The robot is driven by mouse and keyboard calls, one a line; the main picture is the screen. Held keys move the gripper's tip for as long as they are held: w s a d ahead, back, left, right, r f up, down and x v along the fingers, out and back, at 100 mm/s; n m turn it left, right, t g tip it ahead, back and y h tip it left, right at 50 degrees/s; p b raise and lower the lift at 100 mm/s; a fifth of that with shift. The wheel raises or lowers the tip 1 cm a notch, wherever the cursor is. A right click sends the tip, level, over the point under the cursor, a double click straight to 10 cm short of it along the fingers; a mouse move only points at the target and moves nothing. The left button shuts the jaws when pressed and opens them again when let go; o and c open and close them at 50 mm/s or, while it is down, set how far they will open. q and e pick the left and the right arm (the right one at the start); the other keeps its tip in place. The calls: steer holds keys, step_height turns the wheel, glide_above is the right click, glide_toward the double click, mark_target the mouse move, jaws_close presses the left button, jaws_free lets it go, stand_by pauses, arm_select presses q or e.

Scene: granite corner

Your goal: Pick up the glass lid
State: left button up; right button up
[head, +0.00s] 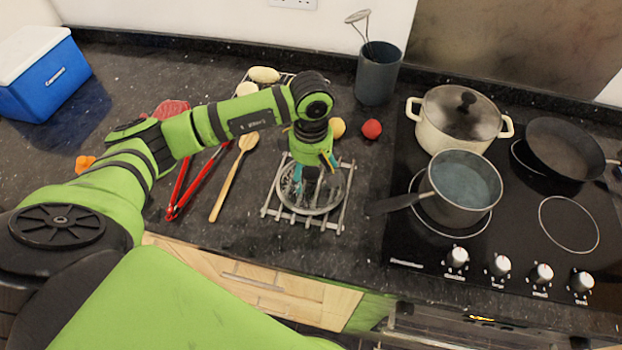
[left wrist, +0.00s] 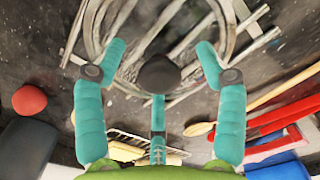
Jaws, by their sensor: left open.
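The glass lid (head: 328,200) lies on a metal wire trivet (head: 342,222) on the dark counter. In the left wrist view its round dark knob (left wrist: 158,74) and clear glass show, with the trivet bars visible through it. My left gripper (head: 311,174) is pointed down right over the lid and hides its middle in the head view. Its teal fingers are open and spread around the knob, with no visible contact. My right gripper is in neither view.
A cream pot (head: 432,122) with its own lid, a saucepan (head: 462,190) with its handle toward the trivet, and a frying pan (head: 560,150) stand on the hob at right. Red tongs (head: 198,180) and a wooden spoon (head: 231,180) lie left. A utensil pot (head: 378,75) stands behind.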

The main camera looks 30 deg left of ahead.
arm_select(q)
jaws_close()
steer(key=shift+r, duration=0.1)
